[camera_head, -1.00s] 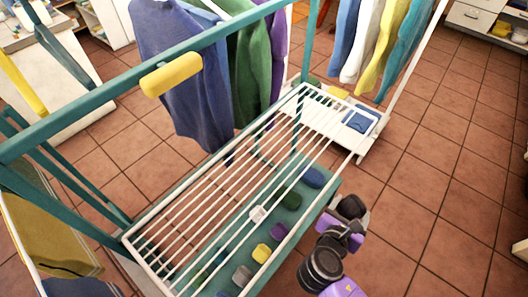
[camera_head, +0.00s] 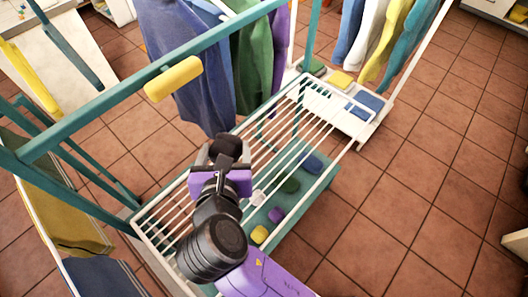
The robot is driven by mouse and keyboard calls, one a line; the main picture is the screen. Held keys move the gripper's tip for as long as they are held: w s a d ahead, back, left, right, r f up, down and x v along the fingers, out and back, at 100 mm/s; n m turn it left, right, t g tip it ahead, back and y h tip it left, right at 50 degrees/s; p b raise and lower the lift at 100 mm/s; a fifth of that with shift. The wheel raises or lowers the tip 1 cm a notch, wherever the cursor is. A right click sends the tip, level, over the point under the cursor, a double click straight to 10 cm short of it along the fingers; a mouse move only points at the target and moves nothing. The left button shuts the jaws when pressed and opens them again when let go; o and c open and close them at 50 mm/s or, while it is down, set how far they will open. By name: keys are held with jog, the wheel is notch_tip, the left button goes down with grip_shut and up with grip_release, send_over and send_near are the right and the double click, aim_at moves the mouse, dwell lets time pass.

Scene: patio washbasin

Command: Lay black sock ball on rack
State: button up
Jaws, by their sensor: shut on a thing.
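A black sock ball (camera_head: 228,147) is held at the end of my gripper (camera_head: 222,158), whose jaws are shut on it. The white barred rack (camera_head: 268,107) lies flat under the teal frame. In this view the gripper and ball overlap the left-middle part of the rack. I cannot tell how high the ball is above the bars or whether it touches them. My wrist and purple arm hide the rack's lower front part.
A teal rail with a yellow roller (camera_head: 172,78) crosses above the rack's left side. Blue, green and purple garments (camera_head: 180,70) hang behind. Several coloured balls lie on a teal shelf (camera_head: 318,182) below the bars.

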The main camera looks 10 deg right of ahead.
aim_at(213, 144)
jog(key=a+r, duration=0.2)
jog(key=shift+s+a+n+y, duration=0.2)
jog(key=shift+a+n+y, duration=0.15)
jog(key=shift+n+y, duration=0.05)
notch_tip(213, 144, down, 20)
jog(key=shift+f+b, duration=0.1)
jog(key=shift+b, duration=0.6)
jog(key=o, duration=1.4)
jog(key=shift+c, duration=0.2)
jog(key=v, duration=1.2)
jog(key=shift+d, duration=0.1)
